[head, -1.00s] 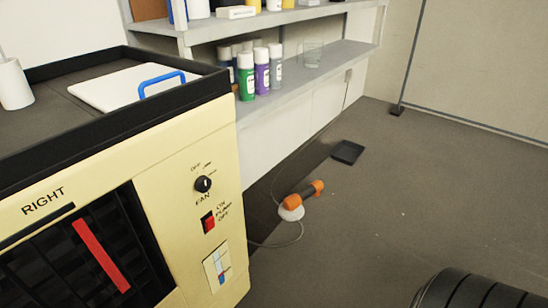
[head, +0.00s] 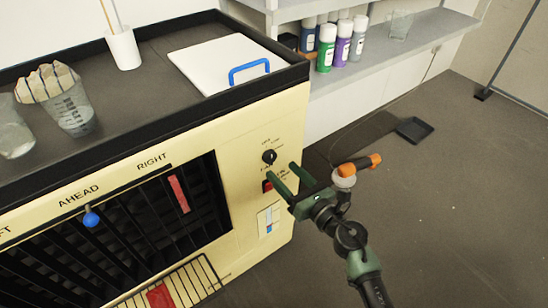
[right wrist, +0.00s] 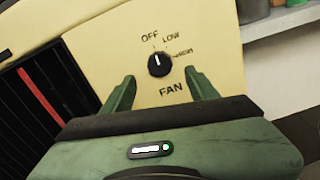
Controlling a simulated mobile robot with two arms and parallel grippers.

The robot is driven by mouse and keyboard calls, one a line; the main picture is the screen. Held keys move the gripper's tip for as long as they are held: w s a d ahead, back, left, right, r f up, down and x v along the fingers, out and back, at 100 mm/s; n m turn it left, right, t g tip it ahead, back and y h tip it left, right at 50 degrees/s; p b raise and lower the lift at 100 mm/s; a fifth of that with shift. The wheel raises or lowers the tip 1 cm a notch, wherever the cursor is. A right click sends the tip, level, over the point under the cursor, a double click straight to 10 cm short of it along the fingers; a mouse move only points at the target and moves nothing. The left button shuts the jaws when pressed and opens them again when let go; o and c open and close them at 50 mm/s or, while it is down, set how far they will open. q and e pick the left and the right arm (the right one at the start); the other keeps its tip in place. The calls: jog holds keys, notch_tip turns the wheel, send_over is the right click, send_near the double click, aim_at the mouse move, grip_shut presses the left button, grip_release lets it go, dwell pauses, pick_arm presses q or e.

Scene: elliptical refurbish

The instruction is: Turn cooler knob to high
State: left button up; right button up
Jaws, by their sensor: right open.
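The black round fan knob (head: 269,156) sits on the cream front panel of the cooler (head: 253,125). The right wrist view shows the knob (right wrist: 159,64) with OFF, LOW and HIGH labels around its top and right, and FAN below. Its white mark points nearly straight up, near OFF. My right gripper (head: 281,172) is green and open, its fingers reaching toward the panel just below the knob. In the right wrist view, its fingertips (right wrist: 160,79) stand left and right of the knob's lower side, not closed on it. My left gripper is not in view.
A red switch (head: 267,186) and a slider plate (head: 269,221) sit below the knob. The cooler top holds a white board with a blue handle (head: 225,62) and beakers (head: 72,112). An orange-and-white tool (head: 357,166) appears beyond my gripper. The floor to the right is mostly clear.

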aim_at(272, 160)
jog(key=x, duration=0.5)
jog(key=shift+w+a, duration=0.15)
jog(key=shift+w, duration=0.1)
grip_shut()
